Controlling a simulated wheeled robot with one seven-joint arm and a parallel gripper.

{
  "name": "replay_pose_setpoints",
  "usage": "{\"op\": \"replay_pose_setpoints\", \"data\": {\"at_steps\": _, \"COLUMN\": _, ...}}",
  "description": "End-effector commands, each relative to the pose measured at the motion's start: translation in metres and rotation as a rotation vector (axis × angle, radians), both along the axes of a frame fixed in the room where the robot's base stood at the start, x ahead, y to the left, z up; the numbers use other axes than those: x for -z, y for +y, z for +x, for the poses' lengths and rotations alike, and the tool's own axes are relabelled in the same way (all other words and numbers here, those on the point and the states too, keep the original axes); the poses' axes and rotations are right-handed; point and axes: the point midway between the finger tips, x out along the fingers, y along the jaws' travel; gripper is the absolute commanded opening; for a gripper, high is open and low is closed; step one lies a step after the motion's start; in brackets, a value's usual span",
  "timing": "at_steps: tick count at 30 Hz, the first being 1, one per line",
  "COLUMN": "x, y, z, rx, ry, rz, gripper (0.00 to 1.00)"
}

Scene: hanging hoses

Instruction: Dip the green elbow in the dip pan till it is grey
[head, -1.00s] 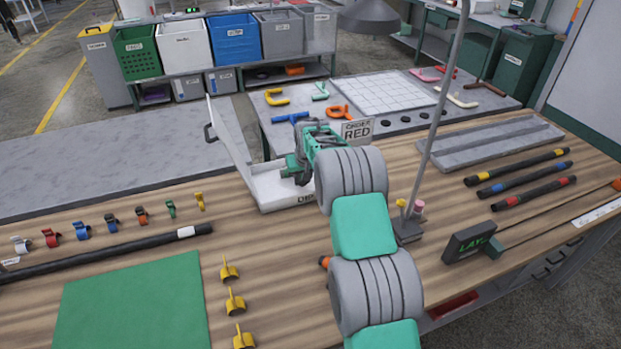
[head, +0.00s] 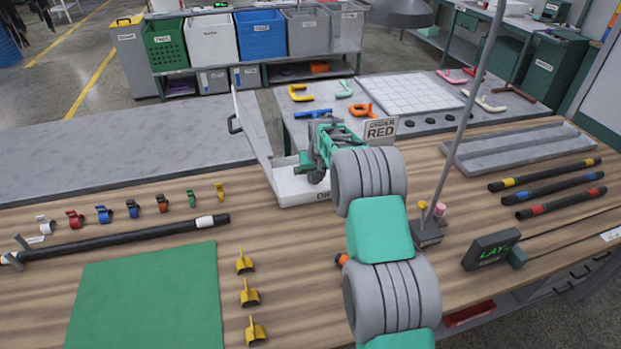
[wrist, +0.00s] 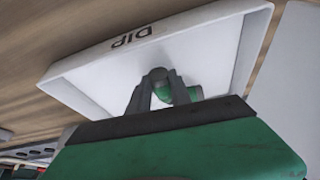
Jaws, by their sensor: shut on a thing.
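The white dip pan (head: 297,198), marked DIP, stands at the back of the wooden bench, its tall lid (head: 254,135) raised at the left. In the wrist view, the pan (wrist: 90,78) lies beyond my fingers. My gripper (head: 316,175) is low over the pan's inside, at its right part. In the wrist view, my gripper (wrist: 162,88) is shut on the elbow (wrist: 194,93), a small piece showing green at its end with a greyish part beside it. My fingers hide much of the elbow, and I cannot tell whether it touches the pan's floor.
An ORDER RED sign (head: 381,130) stands right of the pan. A thin lamp pole (head: 462,130) rises from a dark base nearby. A LAY box (head: 491,249), striped hoses (head: 545,189) and a grey tray (head: 510,148) lie right. Colored clips and a green mat (head: 150,300) lie left.

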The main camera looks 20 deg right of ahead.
Motion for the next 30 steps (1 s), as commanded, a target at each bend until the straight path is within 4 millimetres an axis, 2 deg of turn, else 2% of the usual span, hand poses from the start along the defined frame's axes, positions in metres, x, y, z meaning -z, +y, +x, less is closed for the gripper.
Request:
{"op": "replay_pose_setpoints", "data": {"at_steps": 21, "x": 0.001, "y": -0.074, "z": 0.0, "rx": -0.001, "ry": 0.001, "rz": 0.0, "gripper": 0.0}}
{"op": "replay_pose_setpoints", "data": {"at_steps": 30, "x": 0.0, "y": -0.079, "z": 0.0, "rx": -0.002, "ry": 0.0, "rz": 0.0, "gripper": 0.0}}
